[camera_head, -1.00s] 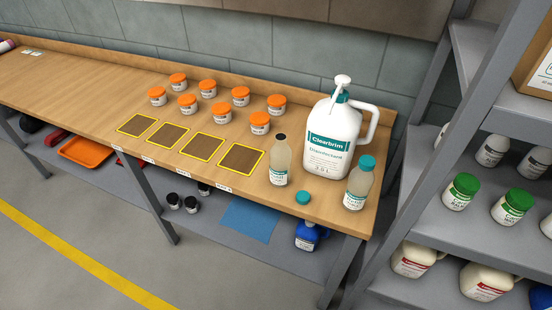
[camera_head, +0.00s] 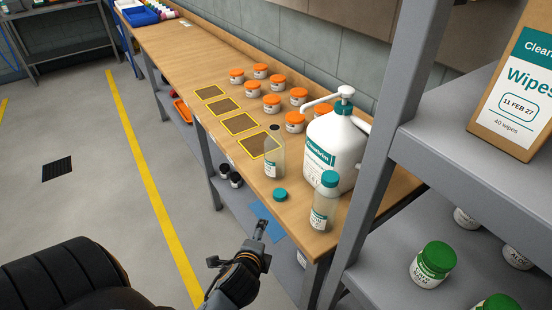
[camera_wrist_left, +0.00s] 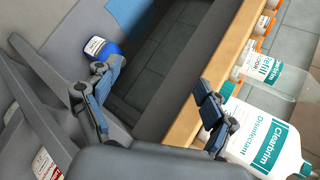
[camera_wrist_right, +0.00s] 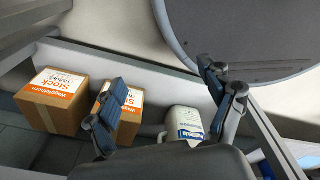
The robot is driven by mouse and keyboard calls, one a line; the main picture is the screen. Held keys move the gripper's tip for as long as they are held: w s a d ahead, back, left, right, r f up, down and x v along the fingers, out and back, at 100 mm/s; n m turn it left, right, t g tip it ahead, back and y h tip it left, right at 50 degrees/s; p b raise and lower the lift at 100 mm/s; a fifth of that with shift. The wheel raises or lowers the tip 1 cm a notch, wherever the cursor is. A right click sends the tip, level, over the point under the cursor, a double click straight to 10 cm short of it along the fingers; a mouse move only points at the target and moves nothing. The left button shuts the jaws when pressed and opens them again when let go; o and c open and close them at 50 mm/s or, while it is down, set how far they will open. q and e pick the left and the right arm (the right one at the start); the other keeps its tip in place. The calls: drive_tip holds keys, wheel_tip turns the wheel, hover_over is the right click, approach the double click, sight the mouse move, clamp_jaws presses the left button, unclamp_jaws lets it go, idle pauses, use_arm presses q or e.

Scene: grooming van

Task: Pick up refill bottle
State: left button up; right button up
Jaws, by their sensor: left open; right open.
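Two clear bottles with white and teal labels stand upright near the bench's front edge in the head view. One is an uncapped bottle (camera_head: 275,162) with a dark opening; the other, a teal-capped bottle (camera_head: 323,208), is nearer. A loose teal cap (camera_head: 280,195) lies between them. A bottle reading "Refill" (camera_wrist_left: 275,75) shows in the left wrist view beside the jug; I cannot tell for certain which of the two it is. My left gripper (camera_head: 262,238) is open and empty in front of the bench, below and apart from the bottles. My right gripper (camera_wrist_right: 163,85) is open and empty, away from the bench.
A white Clearbrim disinfectant jug (camera_head: 335,150) with a pump stands behind the bottles. Several orange-lidded jars (camera_head: 271,104) and yellow-edged squares (camera_head: 240,124) are farther along the bench. A grey shelf rack (camera_head: 455,140) bounds the right. Cardboard boxes (camera_wrist_right: 50,98) show in the right wrist view.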

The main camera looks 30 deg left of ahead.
use_arm(q)
drive_tip(key=w+a+r+m+t+y, duration=0.2)
drive_tip(key=w+a+r+m+t, duration=0.15)
drive_tip(key=r+m, duration=0.4)
drive_tip(key=m+t, duration=0.3)
drive_tip(key=m, duration=0.6)
approach(271, 156)
drive_tip(key=shift+m, duration=0.25)
drive_tip(key=p+x, duration=0.1)
drive_tip(key=x, duration=0.6)
drive_tip(key=shift+w+a+f, duration=0.15)
drive_tip(key=shift+w+f, duration=0.05)
drive_tip(key=shift+w, duration=0.05)
drive_tip(key=shift+w+a+r, duration=0.1)
drive_tip(key=shift+w+a, duration=0.05)
drive_tip(key=shift+w, duration=0.3)
drive_tip(key=p+x, duration=0.1)
drive_tip(key=x, duration=0.3)
drive_tip(key=shift+w, duration=0.45)
use_arm(e)
drive_tip(key=shift+a+r, duration=0.8)
drive_tip(key=shift+r, duration=0.25)
use_arm(q)
drive_tip(key=shift+s, duration=0.1)
drive_tip(key=shift+c, duration=1.4)
drive_tip(key=c, duration=1)
use_arm(e)
drive_tip(key=shift+d, duration=0.3)
